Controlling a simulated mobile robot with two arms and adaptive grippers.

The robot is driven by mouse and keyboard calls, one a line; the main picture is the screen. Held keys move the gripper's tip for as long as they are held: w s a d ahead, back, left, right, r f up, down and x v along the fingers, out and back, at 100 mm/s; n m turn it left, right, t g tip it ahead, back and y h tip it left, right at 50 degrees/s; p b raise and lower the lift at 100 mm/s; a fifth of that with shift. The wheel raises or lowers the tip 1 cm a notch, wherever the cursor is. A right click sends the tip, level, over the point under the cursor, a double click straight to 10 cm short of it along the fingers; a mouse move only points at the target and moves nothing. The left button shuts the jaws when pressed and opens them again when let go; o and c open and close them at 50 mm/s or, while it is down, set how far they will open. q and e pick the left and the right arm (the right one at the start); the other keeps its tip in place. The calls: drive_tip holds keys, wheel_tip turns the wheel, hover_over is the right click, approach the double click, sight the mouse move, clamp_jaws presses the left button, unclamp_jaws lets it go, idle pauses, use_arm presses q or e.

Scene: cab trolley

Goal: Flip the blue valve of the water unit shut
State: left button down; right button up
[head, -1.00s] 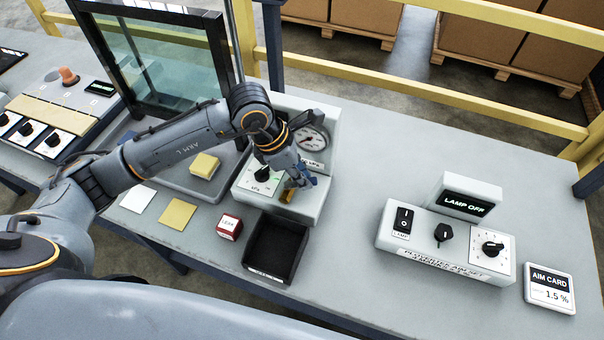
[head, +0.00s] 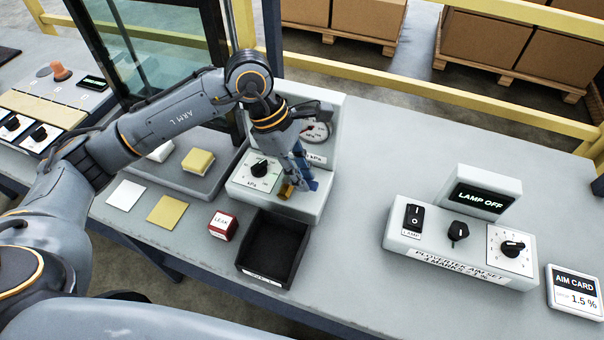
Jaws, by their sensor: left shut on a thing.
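The water unit (head: 237,184) is a white box with a black kPa dial (head: 260,168) and a round gauge (head: 315,132) on its taller back part. The blue valve (head: 311,183) is at the front right of the unit, above a small brass fitting (head: 287,190). My left gripper (head: 300,172) points down at the valve from above and is shut on its blue handle. The fingers hide part of the handle, so its exact angle is hard to tell. My right gripper is out of view.
A black open bin (head: 244,262) and a red-and-white cube (head: 222,225) stand in front of the unit. A grey tray (head: 165,178) with a yellow block (head: 198,160) is left. A lamp unit (head: 398,240) stands right, with clear table between.

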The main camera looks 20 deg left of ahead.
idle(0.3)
use_arm(q)
drive_tip(key=c, duration=1.2)
unclamp_jaws()
drive_tip(key=v, duration=1.2)
drive_tip(key=shift+d, duration=0.1)
drive_tip(key=shift+r, duration=0.1)
